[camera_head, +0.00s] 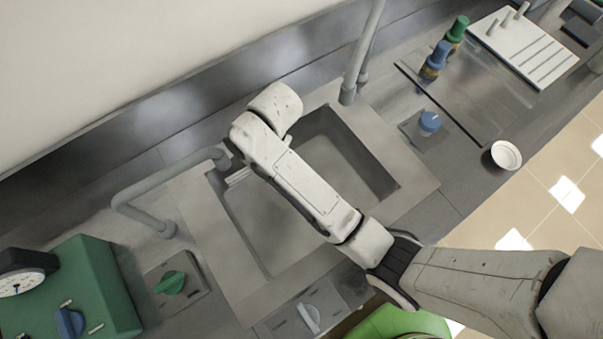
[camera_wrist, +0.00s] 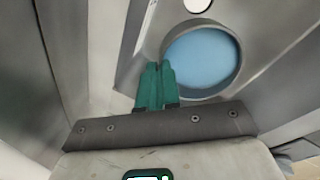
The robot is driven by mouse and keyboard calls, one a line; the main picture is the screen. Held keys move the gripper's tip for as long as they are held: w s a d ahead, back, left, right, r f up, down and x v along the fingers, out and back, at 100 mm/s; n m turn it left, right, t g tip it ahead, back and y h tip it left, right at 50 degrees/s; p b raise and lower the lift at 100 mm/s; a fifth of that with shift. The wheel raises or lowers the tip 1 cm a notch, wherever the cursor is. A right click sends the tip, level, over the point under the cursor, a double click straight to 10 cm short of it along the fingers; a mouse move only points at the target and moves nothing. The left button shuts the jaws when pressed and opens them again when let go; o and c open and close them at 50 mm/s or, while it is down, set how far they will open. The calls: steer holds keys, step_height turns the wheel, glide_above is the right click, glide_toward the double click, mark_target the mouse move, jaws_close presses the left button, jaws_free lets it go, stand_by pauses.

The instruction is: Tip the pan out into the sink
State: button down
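In the wrist view, my gripper (camera_wrist: 160,68) has its two green fingers together at the near left rim of a round grey pan. The pan's blue inside (camera_wrist: 203,60) faces the camera, and its rim seems pinched between the fingertips. I cannot tell whether the blue is contents or the pan's bottom.
A tap (camera_head: 348,92) stands behind the sink and a bent grey pipe (camera_head: 150,185) at its left. A green dial unit (camera_head: 100,285) is at lower left. A white bowl (camera_head: 506,155), a blue knob (camera_head: 430,121) and bottles (camera_head: 436,60) are at right.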

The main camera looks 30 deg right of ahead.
steer(key=shift+r, duration=0.1)
stand_by(0.3)
steer(key=shift+s+d+r+t, duration=0.1)
steer(key=shift+r+t, duration=0.1)
steer(key=shift+t, duration=0.1)
steer(key=shift+s+d+r+t+y, duration=0.2)
steer(key=shift+s+r+t+y, duration=0.15)
steer(key=shift+r+t+y, duration=0.35)
stand_by(1.4)
steer(key=shift+t, duration=0.3)
steer(key=shift+s+d+r+t+y, duration=0.2)
steer(key=shift+r+t+y, duration=0.1)
steer(key=shift+y, duration=0.1)
stand_by(0.6)
steer(key=shift+s+b, duration=0.1)
steer(key=shift+b, duration=0.35)
steer(key=shift+s+r+t, duration=0.1)
steer(key=shift+r+t, duration=0.1)
steer(key=shift+t, duration=0.2)
steer(key=shift+s+d+r+t+y+b, duration=0.2)
steer(key=shift+t+y+b, duration=0.1)
steer(key=shift+y+b, duration=0.1)
steer(key=shift+s+d+r+t+y+b, duration=0.3)
steer(key=shift+s+t+y+b, duration=0.35)
steer(key=shift+b, duration=0.7)
stand_by(1.3)
